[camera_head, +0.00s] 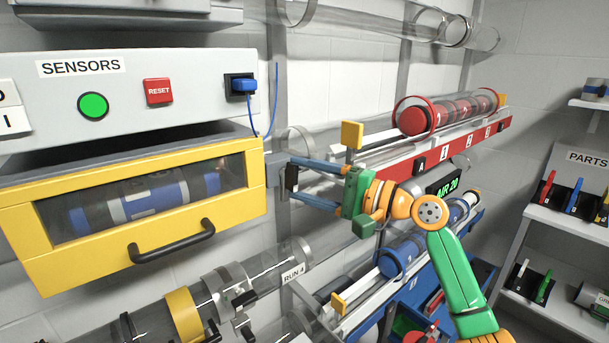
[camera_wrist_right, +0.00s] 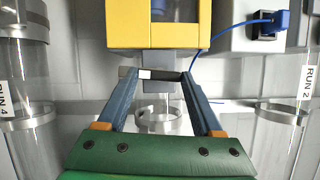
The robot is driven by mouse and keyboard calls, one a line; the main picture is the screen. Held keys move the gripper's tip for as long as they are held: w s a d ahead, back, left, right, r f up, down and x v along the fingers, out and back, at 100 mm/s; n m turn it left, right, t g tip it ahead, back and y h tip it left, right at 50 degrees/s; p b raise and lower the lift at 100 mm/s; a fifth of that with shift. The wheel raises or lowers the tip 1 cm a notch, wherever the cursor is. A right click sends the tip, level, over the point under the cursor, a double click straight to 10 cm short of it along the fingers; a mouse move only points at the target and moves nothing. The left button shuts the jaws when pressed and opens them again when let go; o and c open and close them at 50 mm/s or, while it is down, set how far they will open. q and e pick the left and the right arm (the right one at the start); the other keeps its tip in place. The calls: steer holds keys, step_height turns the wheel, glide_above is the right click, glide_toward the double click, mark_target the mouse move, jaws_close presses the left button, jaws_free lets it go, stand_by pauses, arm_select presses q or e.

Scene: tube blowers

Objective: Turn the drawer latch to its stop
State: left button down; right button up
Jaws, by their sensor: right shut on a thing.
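The yellow drawer (camera_head: 135,203) has a clear window, with a blue and grey carrier (camera_head: 145,200) lying behind it. The drawer also shows at the top of the right wrist view (camera_wrist_right: 160,38). The drawer latch (camera_head: 292,178) is a small dark piece on a grey bracket at the drawer's right side. In the right wrist view the latch (camera_wrist_right: 165,75) is a short bar with a white patch, lying across between my fingertips. My right gripper (camera_head: 290,176) is shut on the latch, its two blue fingers on either side. My left gripper is out of view.
A sensors panel (camera_head: 130,90) with a green button, a red reset button and a blue plug (camera_head: 243,85) is above the drawer. Its cable hangs near the latch. Clear tubes and a red rack (camera_head: 430,148) are behind my right arm. Parts shelves (camera_head: 570,215) are at right.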

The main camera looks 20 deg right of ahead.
steer(key=shift+r+n+p, duration=0.1)
steer(key=shift+n+p, duration=0.2)
steer(key=shift+n, duration=0.2)
steer(key=o, duration=1.4)
steer(key=shift+c, duration=0.2)
steer(key=b+v, duration=0.3)
steer(key=v, duration=0.4)
